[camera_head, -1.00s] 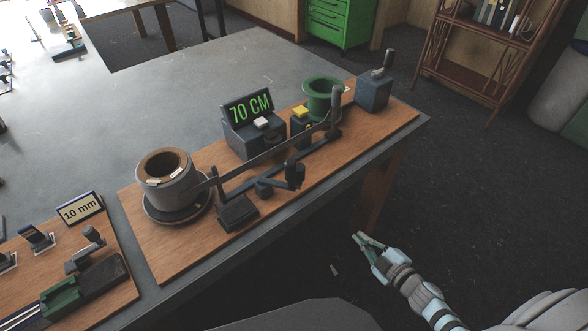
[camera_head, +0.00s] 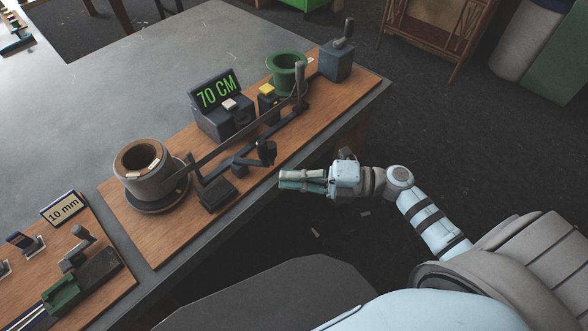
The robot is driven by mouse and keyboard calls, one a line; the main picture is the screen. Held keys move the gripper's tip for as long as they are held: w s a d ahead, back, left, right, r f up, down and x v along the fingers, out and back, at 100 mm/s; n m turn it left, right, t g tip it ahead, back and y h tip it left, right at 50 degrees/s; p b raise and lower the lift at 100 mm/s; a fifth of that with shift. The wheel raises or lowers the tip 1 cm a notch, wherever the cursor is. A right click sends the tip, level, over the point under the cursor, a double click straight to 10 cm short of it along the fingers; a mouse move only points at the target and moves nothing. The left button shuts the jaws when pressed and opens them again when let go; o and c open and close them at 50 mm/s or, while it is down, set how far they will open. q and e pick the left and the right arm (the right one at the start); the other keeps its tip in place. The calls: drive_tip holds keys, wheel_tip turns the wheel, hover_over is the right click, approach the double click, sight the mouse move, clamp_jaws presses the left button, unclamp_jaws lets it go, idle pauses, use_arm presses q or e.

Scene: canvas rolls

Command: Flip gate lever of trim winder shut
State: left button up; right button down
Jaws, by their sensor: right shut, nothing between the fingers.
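The trim winder is a wooden board (camera_head: 160,236) on the table with a large grey spool (camera_head: 142,180) at its left end. A display (camera_head: 216,94) reading "70 CM" stands behind a long grey strip (camera_head: 235,139). A dark lever with a thick upright end (camera_head: 265,152) sits low at the front middle; it appears to be the gate lever, though whether it is open or shut cannot be told. My right gripper (camera_head: 281,181) is shut and empty, its fingers pointing left, just off the front edge and apart from the lever. My left gripper is out of view.
A green spool (camera_head: 287,72) and a dark box with a crank (camera_head: 337,60) stand at the board's far end. A second board with a "10 mm" sign (camera_head: 63,208) lies at left. The grey table (camera_head: 110,90) is clear behind.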

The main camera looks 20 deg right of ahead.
sight(267, 162)
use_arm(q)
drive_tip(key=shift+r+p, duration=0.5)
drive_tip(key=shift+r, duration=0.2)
use_arm(e)
drive_tip(key=w+a, duration=0.3)
drive_tip(key=w, duration=0.3)
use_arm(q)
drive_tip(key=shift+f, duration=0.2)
